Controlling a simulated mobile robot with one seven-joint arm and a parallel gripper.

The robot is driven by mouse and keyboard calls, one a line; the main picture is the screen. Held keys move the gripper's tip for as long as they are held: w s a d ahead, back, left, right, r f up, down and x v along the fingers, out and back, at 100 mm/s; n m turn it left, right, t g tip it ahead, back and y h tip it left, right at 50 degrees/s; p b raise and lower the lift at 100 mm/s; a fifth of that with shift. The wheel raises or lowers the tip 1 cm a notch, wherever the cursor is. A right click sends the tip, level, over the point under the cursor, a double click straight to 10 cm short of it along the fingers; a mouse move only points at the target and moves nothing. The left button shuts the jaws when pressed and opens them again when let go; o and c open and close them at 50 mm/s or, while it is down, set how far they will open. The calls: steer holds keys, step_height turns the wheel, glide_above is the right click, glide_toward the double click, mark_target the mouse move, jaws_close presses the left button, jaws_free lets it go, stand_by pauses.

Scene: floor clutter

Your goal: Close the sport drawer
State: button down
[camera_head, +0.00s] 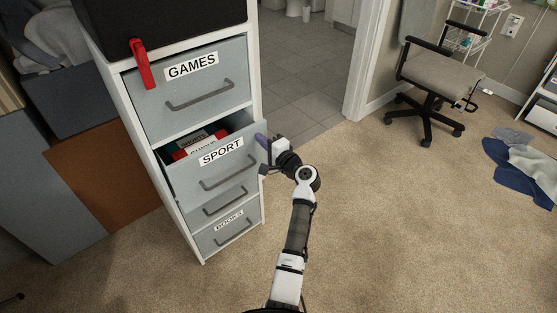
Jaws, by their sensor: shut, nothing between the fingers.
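The sport drawer (212,166) is grey-blue, labelled SPORT, with a bar handle. It stands pulled out of the white cabinet (256,75), and part of its contents shows inside, including a red and white item (197,146). My gripper (264,154) is shut and empty. It is at the right front edge of the drawer, close to it; whether they touch I cannot tell.
The games drawer (187,80) above looks shut, with a red thing (140,64) hanging over it. The books drawer (229,232) is at the bottom. An office chair (434,75) and clothes (525,165) are at the right. The carpet between is clear.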

steer(key=b+x, duration=0.3)
steer(key=x, duration=0.5)
